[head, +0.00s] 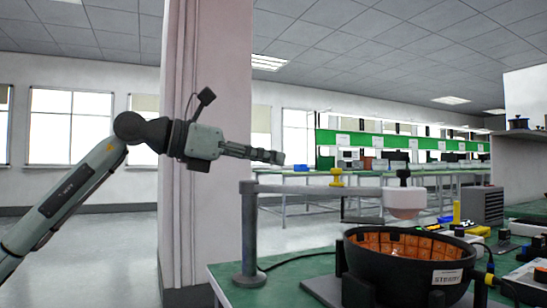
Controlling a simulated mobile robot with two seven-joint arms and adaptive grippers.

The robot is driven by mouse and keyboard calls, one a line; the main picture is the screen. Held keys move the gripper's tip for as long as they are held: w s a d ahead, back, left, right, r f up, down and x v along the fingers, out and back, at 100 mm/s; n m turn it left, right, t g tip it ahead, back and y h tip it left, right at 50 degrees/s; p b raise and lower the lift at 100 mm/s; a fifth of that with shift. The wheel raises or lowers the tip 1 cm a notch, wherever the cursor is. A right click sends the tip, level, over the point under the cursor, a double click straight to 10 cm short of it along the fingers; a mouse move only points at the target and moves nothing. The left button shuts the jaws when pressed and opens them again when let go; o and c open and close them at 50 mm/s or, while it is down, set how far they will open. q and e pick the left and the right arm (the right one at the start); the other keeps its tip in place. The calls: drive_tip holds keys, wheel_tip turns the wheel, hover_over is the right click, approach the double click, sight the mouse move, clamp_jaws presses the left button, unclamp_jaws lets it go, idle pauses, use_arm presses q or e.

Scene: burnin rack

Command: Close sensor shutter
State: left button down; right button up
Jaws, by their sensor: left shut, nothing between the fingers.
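A grey stand (250,235) rises from the green bench, and its horizontal arm reaches right to a pale pinkish head (404,202) with a black knob on top. A yellow knob (337,177) sits on this arm. A thin dark flat piece (362,219) shows below the arm, beside the head; I cannot tell if it is the sensor shutter. Under the head stands a black bowl (405,272) with an orange lining, open at the top. My left gripper (278,157) is shut and empty, pointing right, above and left of the arm. My right gripper is not in view.
The green bench (225,273) carries the bowl, cables and several small devices at the right. A pink pillar (208,70) stands behind my left arm. A grey drawer unit (485,205) and long benches with green panels (350,139) stand farther back.

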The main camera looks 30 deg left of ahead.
sight(333, 169)
use_arm(q)
drive_tip(key=x, duration=1.1)
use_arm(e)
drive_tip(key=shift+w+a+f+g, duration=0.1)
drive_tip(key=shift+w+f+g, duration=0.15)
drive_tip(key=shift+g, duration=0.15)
use_arm(q)
drive_tip(key=shift+d+r, duration=0.1)
drive_tip(key=shift+d, duration=0.15)
drive_tip(key=d+p, duration=0.1)
drive_tip(key=d, duration=0.6)
drive_tip(key=shift+w, duration=0.35)
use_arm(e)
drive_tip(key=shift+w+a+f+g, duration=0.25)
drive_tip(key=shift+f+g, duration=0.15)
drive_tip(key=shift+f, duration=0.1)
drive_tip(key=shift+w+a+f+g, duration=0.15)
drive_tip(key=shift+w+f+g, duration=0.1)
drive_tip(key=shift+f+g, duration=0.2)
